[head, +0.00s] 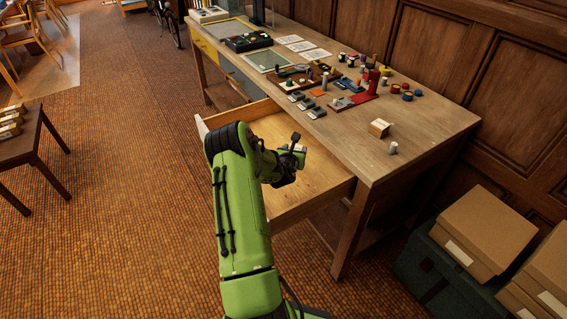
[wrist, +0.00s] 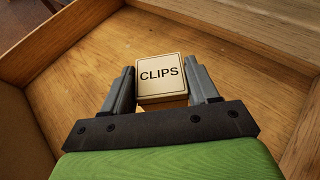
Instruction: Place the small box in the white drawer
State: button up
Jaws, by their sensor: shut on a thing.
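The small box (wrist: 162,78) is pale cream, lettered "CLIPS", and sits between the two fingers of my gripper (wrist: 163,88) in the wrist view. My gripper (head: 291,160) is shut on it, inside or just above the open drawer (head: 314,196). The drawer has a bare wooden interior and a whitish front edge at its left end; my arm hides much of it. Its wooden walls and floor (wrist: 225,75) surround the box in the wrist view. I cannot tell whether the box touches the floor. In the head view the box is mostly hidden by my gripper.
The drawer juts from a wooden desk (head: 430,115) bearing several small items, including another small box (head: 380,127) and a grey cylinder (head: 393,148). Cardboard boxes (head: 485,228) stand at the right. A dark wooden table (head: 30,143) is at the left; open carpet lies between.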

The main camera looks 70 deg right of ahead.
notch_tip(320, 180, down, 8)
jog(key=shift+f+b, duration=0.1)
jog(key=shift+b, duration=1.15)
jog(key=o, duration=1.1)
jog(key=shift+w, duration=0.1)
jog(key=shift+a+r, duration=0.1)
jog(key=shift+r, duration=0.15)
jog(key=v, duration=1.1)
jog(key=shift+a+r+p, duration=0.1)
jog(key=shift+a+p, duration=0.25)
